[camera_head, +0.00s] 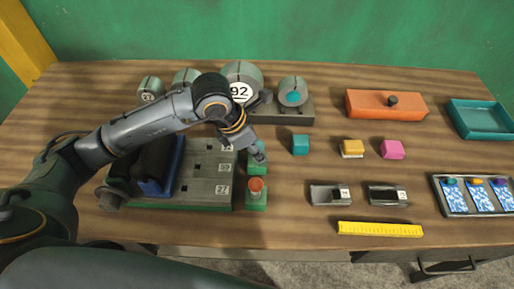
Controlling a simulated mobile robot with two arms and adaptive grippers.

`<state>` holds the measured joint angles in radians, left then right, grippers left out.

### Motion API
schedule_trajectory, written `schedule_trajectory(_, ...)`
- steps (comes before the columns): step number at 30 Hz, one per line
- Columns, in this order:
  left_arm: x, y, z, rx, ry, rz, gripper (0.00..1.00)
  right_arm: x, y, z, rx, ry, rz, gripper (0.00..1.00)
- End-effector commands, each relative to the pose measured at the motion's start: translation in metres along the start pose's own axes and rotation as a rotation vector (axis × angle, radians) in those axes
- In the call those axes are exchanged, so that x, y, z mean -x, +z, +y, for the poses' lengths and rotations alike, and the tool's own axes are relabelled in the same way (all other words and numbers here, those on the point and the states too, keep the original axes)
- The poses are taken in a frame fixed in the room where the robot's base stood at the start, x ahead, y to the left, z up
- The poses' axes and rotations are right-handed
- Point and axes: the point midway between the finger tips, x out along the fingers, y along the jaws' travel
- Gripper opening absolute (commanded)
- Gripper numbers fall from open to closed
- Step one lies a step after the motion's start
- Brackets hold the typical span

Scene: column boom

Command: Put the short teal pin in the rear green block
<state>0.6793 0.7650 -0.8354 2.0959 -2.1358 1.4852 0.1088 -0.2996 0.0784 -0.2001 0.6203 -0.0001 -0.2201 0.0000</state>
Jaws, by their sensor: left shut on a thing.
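The rear green block (257,169) stands just right of the slotted grey board, partly hidden by my left gripper (259,157). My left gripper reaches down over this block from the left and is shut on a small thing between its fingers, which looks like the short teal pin. The pin is mostly hidden by the fingers, so I cannot tell how deep it sits in the block. The front green block (256,203) is nearer to me and carries an orange-topped pin (256,184). My right gripper is not in view.
Round grey weights (240,78) stand behind my left arm. A teal cube (300,144), a yellow block (352,147) and a pink block (392,149) lie to the right. A yellow ruler (380,229) lies near the front edge. Free wood lies between them.

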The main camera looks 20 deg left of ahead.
Motion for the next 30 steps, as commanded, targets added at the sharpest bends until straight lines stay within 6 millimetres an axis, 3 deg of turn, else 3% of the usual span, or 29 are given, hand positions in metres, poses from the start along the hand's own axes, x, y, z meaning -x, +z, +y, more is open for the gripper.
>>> schedule_trajectory(5,0.001,0.000,0.000,0.000,0.000,-0.001,0.00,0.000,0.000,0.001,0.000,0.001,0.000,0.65)
schedule_trajectory(6,0.001,0.000,0.000,0.000,0.000,-0.001,0.29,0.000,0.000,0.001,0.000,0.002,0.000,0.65)
schedule_trajectory(10,0.001,0.000,0.000,0.000,0.001,-0.001,0.55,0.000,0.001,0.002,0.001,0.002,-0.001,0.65)
schedule_trajectory(22,0.008,0.001,0.001,0.000,0.001,-0.001,0.55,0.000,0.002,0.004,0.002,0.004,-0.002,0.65)
schedule_trajectory(30,0.059,0.001,0.002,-0.002,0.005,-0.004,0.55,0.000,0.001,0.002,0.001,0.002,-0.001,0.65)
